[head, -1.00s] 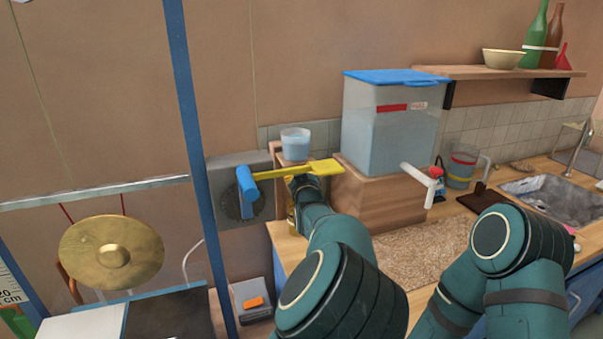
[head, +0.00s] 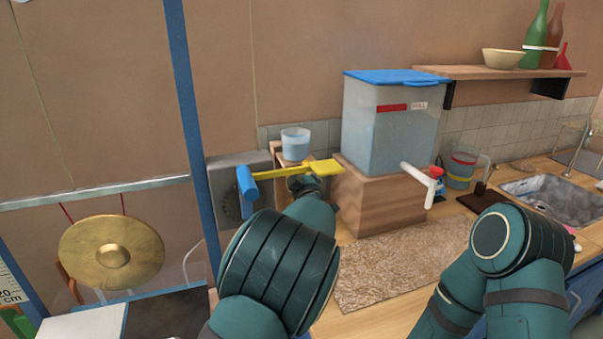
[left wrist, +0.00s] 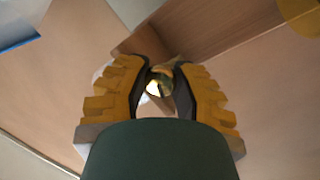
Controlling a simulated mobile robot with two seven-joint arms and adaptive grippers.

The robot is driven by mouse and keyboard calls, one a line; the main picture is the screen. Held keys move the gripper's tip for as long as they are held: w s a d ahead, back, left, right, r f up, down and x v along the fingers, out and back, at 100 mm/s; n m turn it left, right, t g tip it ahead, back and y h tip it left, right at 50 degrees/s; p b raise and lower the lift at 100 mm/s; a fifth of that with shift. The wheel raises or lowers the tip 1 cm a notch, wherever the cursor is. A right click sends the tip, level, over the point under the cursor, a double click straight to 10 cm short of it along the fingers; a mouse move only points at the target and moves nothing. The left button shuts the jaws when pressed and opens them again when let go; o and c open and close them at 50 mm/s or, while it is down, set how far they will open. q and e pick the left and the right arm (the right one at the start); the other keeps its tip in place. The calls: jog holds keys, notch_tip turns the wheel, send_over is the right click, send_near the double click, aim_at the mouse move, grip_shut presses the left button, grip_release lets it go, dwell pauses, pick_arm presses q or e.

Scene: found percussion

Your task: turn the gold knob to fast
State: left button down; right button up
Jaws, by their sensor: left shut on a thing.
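The gold knob (left wrist: 158,84) shows in the left wrist view as a small shiny round piece between the fingers. My left gripper (left wrist: 164,76), with ridged yellow fingers and dark pads, is shut on it. No "fast" mark can be read. My right gripper is out of the frames; only part of its arm shows at lower right.
A gong (head: 112,252) hangs left.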

pick_arm(q)
jog(key=c, duration=0.7)
grip_release()
jog(key=shift+a, duration=0.1)
jog(key=s, duration=0.4)
jog(key=s+d+f, duration=0.1)
jog(key=s, duration=0.7)
jog(key=shift+d+f, duration=0.25)
jog(key=shift+d, duration=0.1)
jog(key=shift+w, duration=0.1)
